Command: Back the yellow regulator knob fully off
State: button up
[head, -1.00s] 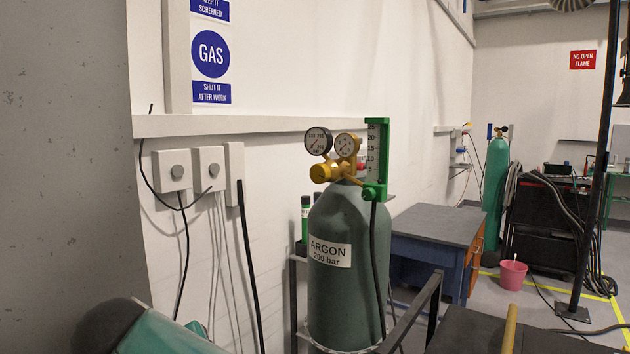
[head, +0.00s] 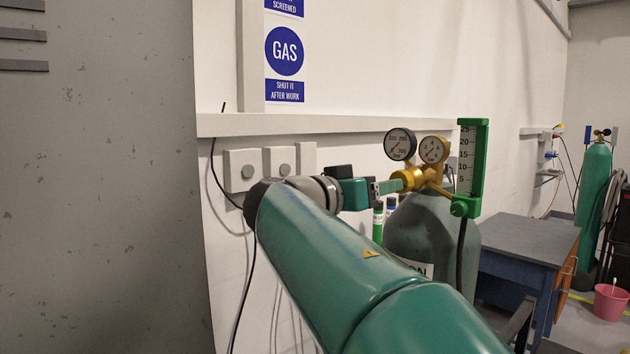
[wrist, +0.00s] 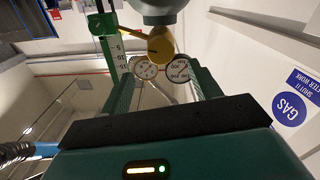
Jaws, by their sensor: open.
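The yellow regulator knob (head: 407,179) faces left on the brass regulator (head: 433,174) atop the grey-green argon cylinder (head: 425,240). It also shows in the wrist view (wrist: 160,46), upside down, just beyond the gap between my fingertips. My gripper (head: 390,186) is open, its fingers pointing right at the knob. In the head view one fingertip reaches the knob's left side; I cannot tell whether it touches. In the wrist view my gripper (wrist: 165,72) has teal fingers spread left and right with nothing between them. My arm hides the cylinder's lower part.
Two round gauges (head: 400,145) sit above the regulator. A green-framed flowmeter (head: 469,168) stands right of it with a black hose below. The wall rail (head: 330,124) runs behind my arm. A grey-topped desk (head: 530,240) stands at the right.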

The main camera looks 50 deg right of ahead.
aim_at(408, 178)
jog(key=s+d, duration=0.1)
jog(key=d, duration=0.6)
jog(key=shift+d, duration=0.2)
jog(key=c, duration=1)
